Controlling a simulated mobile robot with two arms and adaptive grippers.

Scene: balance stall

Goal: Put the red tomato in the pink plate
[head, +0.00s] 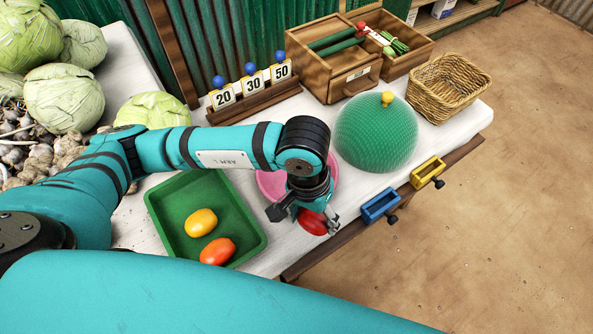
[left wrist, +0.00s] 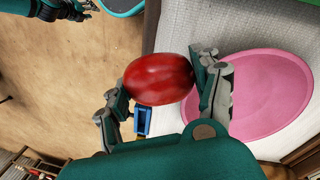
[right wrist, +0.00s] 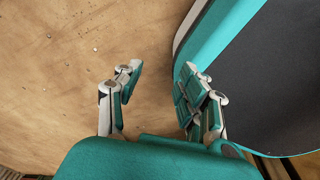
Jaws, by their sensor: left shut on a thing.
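The red tomato (left wrist: 158,79) is held between the fingers of my left gripper (left wrist: 160,95), which is shut on it. In the head view the tomato (head: 313,222) shows below my left gripper (head: 318,220), near the front edge of the table. The pink plate (head: 270,186) is on the table, partly hidden behind my left arm. In the left wrist view the plate (left wrist: 265,95) lies to the right of the tomato. My right gripper (right wrist: 155,95) is open and empty, with floor behind it.
A green tray (head: 163,222) with a yellow tomato (head: 201,222) and an orange-red one (head: 217,251) is left of the plate. A green mesh dome (head: 375,135) stands to its right. Blue (head: 380,206) and yellow (head: 427,172) holders sit at the front edge. A wicker basket (head: 447,85) is farther right.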

